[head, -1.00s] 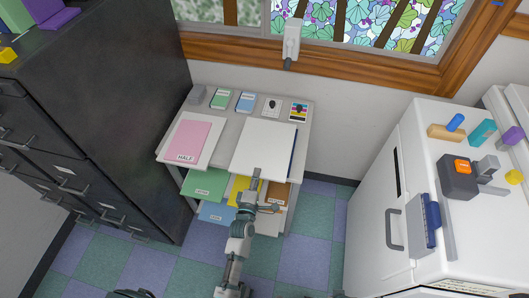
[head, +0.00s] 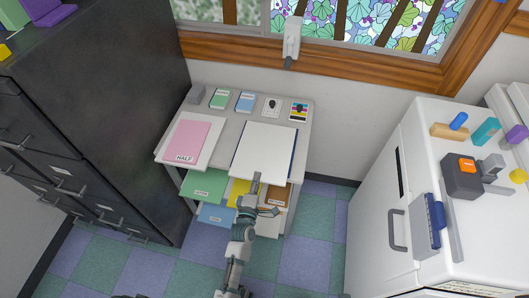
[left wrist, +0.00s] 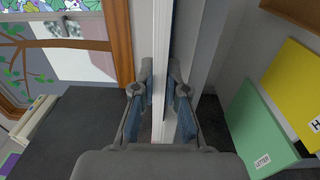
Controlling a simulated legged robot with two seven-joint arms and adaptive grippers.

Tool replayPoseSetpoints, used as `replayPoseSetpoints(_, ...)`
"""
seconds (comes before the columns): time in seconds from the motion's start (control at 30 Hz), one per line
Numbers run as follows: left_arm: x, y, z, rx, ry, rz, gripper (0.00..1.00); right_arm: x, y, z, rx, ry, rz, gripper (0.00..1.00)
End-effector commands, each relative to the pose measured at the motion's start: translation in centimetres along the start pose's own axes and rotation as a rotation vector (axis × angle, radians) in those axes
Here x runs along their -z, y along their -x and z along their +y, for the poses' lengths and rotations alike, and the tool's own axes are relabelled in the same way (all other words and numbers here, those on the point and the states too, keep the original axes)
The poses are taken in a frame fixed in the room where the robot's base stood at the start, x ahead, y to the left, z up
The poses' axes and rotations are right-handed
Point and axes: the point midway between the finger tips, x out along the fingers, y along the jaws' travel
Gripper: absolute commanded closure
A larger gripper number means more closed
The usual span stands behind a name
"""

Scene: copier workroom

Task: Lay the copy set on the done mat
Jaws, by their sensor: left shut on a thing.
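The copy set, a white sheet stack (head: 264,150), is level at the right of the small grey table. The done mat seems to be the dark blue sheet under it; only a thin strip (head: 294,155) shows along the right side. My left gripper (head: 256,182) is shut on the set's front edge. In the left wrist view, my left gripper (left wrist: 160,80) has one finger either side of the white edge (left wrist: 159,40), with a dark blue strip beside it. Whether the set touches the mat is hard to tell. My right gripper is not in view.
A pink pad marked HALF (head: 187,142) lies on a white sheet at the table's left. Small cards line the back edge. Green, yellow, blue and brown sheets sit on shelves below. A black cabinet (head: 110,90) stands left; a white machine (head: 385,200) stands right.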

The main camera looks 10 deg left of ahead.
Motion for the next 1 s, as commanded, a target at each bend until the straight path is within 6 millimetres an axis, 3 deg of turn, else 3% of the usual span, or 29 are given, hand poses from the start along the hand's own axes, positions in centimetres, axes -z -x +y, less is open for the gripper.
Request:
replayPoseSetpoints(0.37,-0.01,-0.07,0.14,-0.005,0.0,0.001,1.0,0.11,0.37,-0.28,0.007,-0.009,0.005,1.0)
replayPoseSetpoints(0.4,-0.01,-0.07,0.14,-0.005,0.0,0.001,0.83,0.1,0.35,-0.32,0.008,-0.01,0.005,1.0)
replayPoseSetpoints(0.5,-0.01,-0.07,0.1,-0.004,0.0,0.001,0.59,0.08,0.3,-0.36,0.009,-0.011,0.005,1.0)
replayPoseSetpoints(0.73,-0.03,-0.01,-0.23,0.004,0.0,-0.001,0.56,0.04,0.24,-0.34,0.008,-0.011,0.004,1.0)
replayPoseSetpoints(0.9,-0.02,-0.02,-0.19,0.003,0.0,-0.001,0.17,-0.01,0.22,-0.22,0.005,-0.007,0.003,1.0)
replayPoseSetpoints(1.0,-0.02,-0.02,-0.16,0.002,0.0,0.0,0.17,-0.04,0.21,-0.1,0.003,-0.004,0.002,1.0)
